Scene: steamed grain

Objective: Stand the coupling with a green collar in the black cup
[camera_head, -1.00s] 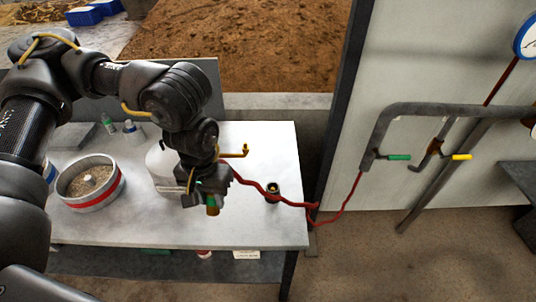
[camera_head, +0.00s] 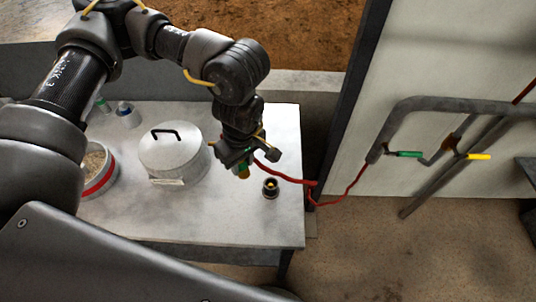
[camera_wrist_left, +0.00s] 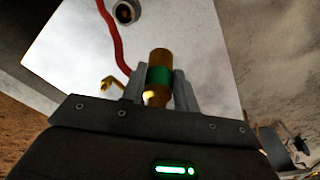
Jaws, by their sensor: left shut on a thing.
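My left gripper (camera_head: 243,168) is shut on the coupling with a green collar (camera_head: 244,171), a brass piece with a green band. In the left wrist view the coupling (camera_wrist_left: 159,76) sits between the fingers, its brass end pointing away from the gripper. The black cup (camera_head: 270,188) stands on the table near its right edge, with a brass-coloured ring or part inside. The cup also shows in the left wrist view (camera_wrist_left: 126,12), beyond the coupling. The coupling is held above the table, to the left of the cup and apart from it. My right gripper is not in view.
A lidded silver pot (camera_head: 175,155) stands left of my gripper. A red-banded grain container (camera_head: 97,178) is further left, partly hidden by my arm. A red hose (camera_head: 290,180) runs behind the cup towards wall pipes with green (camera_head: 409,154) and yellow handles. The table's front right is clear.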

